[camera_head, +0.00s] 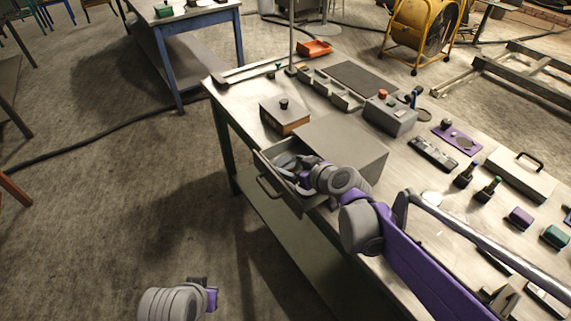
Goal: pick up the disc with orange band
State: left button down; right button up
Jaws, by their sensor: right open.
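I cannot pick out a disc with an orange band in this view. My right gripper (300,178) is over the open drawer, low among those things. It is open, and its fingertips are partly hidden by my own wrist. My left gripper (212,297) is low at the bottom left, over the floor, away from the bench. Its fingers are too small to read.
An orange tray (315,48) is at the back.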

jog(key=shift+w+a+f, duration=0.25)
jog(key=shift+w, duration=0.1)
jog(key=shift+c, duration=0.2)
grip_shut()
jog(key=shift+r, duration=0.15)
